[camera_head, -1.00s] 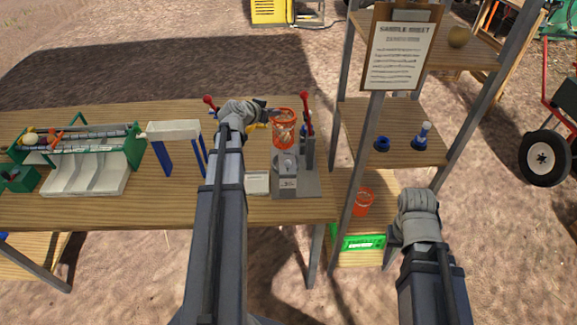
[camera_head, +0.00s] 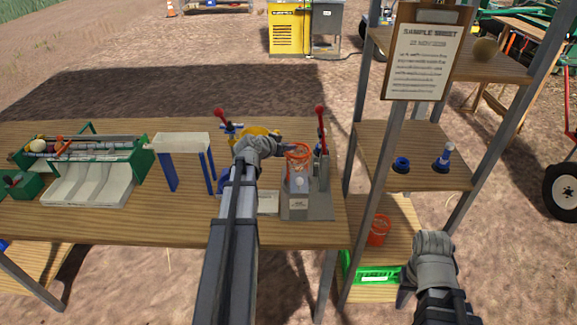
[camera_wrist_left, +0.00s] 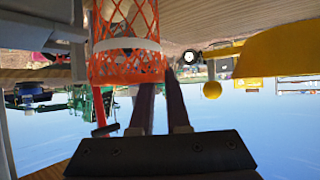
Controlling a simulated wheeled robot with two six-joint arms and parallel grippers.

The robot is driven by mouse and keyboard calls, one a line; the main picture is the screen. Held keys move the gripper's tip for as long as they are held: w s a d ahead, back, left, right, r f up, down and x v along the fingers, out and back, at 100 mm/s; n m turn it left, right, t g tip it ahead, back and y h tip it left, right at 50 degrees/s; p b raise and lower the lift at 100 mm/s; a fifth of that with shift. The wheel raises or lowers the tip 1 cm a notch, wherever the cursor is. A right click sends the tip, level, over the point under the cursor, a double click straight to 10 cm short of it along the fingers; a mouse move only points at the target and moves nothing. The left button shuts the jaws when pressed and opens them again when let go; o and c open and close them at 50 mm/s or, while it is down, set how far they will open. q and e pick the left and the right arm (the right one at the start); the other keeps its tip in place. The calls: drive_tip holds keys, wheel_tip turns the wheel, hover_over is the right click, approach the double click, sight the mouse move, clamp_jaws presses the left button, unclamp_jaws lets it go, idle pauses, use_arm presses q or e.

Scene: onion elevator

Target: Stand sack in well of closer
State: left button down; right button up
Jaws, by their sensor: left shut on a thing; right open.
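The orange mesh sack (camera_head: 298,160) is upright at the closer (camera_head: 312,207), a grey machine with a red-knobbed lever on the table's right end. Its open rim is up and its lower part overlaps the closer's front; I cannot tell whether its bottom rests in the well. My left gripper (camera_head: 284,148) is shut on the sack near its rim, from the left. In the left wrist view, which is upside down, the sack (camera_wrist_left: 125,50) shows pale round contents beyond the fingertips (camera_wrist_left: 158,80). My right gripper (camera_head: 408,275) is open and empty, low beside the shelf rack.
A white stand with blue legs (camera_head: 182,143) and a green sorter with white chutes (camera_head: 85,180) are left on the table. The rack at right holds a clipboard (camera_head: 425,55), an orange bucket (camera_head: 379,230) and a green crate (camera_head: 370,275). A second red knob (camera_head: 219,114) rises behind my left gripper.

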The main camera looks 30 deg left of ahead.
use_arm(q)
drive_tip(key=shift+f+b, duration=1.95)
drive_tip(key=shift+f, duration=0.3)
drive_tip(key=shift+r, duration=0.15)
drive_tip(key=c, duration=0.9)
unclamp_jaws()
drive_tip(key=shift+s+r+p, duration=0.2)
drive_tip(key=shift+s+p, duration=0.1)
drive_tip(key=shift+p, duration=0.1)
drive_tip(key=shift+p+v, duration=2.75)
drive_tip(key=shift+v, duration=2.9)
